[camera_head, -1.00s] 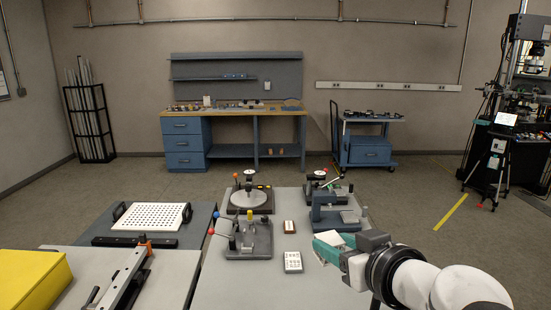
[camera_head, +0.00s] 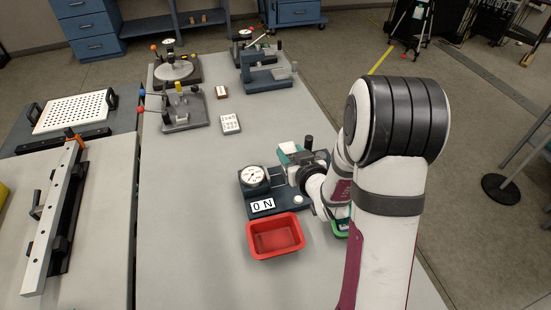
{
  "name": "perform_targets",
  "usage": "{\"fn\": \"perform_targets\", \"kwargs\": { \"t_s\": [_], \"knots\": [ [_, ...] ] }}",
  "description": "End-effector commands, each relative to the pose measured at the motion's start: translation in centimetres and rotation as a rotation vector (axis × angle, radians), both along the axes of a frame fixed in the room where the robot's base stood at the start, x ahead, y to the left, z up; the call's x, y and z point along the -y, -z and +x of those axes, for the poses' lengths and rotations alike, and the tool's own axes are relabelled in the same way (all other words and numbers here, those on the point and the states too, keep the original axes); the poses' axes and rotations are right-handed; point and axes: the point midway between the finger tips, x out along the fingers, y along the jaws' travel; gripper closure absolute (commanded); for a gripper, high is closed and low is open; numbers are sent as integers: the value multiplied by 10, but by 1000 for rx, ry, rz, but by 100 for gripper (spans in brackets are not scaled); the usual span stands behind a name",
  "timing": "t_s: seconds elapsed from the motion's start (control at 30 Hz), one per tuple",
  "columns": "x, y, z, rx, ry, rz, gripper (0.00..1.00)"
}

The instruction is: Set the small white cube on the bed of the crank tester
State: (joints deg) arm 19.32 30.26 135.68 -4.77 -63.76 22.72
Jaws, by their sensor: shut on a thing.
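My gripper (camera_head: 290,154), with teal fingers, is low over a dark bench device with a round dial and an ON plate (camera_head: 263,205), which looks like the crank tester. The gripper is shut. The small white cube cannot be made out; the fingers and wrist hide what is between them. The tester's bed is mostly covered by my gripper, so contact cannot be told. A black upright knob (camera_head: 308,142) stands at the tester's back right.
A red tray (camera_head: 256,255) is just in front of the tester. Part of a green tray (camera_head: 340,228) shows beside my arm. A keypad box (camera_head: 230,124) and several bench devices stand farther back. The table's left middle is clear.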

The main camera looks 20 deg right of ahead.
Motion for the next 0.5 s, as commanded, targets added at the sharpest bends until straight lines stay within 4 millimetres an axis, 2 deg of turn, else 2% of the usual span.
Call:
{"fn": "perform_targets", "kwargs": {
  "t_s": [0.03, 0.17, 0.33, 0.5],
  "knots": [
    [-10, 8, 7, -3, -4, 1, 100],
    [-23, 18, 18, 0, -1, 0, 100],
    [-24, 51, 20, -3, 2, 1, 100],
    [-24, 58, 20, 2, 4, 2, 100]
  ]
}}
